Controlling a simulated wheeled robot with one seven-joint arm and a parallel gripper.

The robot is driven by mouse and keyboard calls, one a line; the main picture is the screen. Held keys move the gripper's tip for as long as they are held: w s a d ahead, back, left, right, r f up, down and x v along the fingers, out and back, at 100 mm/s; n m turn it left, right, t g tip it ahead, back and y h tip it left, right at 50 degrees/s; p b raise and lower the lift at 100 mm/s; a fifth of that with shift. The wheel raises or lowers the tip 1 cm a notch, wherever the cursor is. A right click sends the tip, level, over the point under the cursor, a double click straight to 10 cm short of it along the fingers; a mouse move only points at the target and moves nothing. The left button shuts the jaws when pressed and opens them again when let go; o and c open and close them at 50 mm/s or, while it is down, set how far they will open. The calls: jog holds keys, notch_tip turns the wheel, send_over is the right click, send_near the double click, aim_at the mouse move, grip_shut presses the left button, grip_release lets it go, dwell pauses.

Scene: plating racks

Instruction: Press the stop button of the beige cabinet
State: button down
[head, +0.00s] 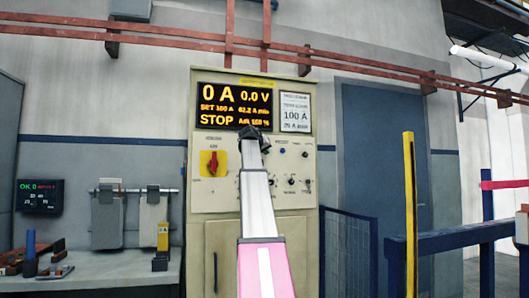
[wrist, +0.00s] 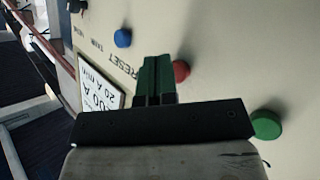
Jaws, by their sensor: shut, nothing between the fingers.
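The beige cabinet (head: 215,207) stands ahead in the head view. Its display (head: 220,105) reads 0 A, 0.0 V and STOP. My gripper (head: 252,131) is in front of the panel just below the display, and my arm hides part of the panel. In the wrist view my gripper (wrist: 157,64) is shut and empty, its fingertips close to a red button (wrist: 182,71) on the panel. The fingers partly cover the red button's side; I cannot tell whether they touch it. A green button (wrist: 266,124) is at the lower right, and a blue button (wrist: 122,37) is above left, near the RESET label.
A red rotary switch (head: 212,163) on a yellow plate is left on the panel. A white label plate (head: 295,112) is beside the display. A workbench (head: 110,266) is at the left, a yellow post (head: 409,210) and blue rail (head: 450,239) at the right.

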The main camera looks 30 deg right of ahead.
jog(key=shift+s, duration=0.4)
jog(key=shift+a, duration=0.1)
jog(key=s, duration=0.2)
jog(key=s+a, duration=0.1)
jog(key=s, duration=0.2)
dwell(0.3)
jog(key=shift+w+f, duration=0.1)
dwell(0.6)
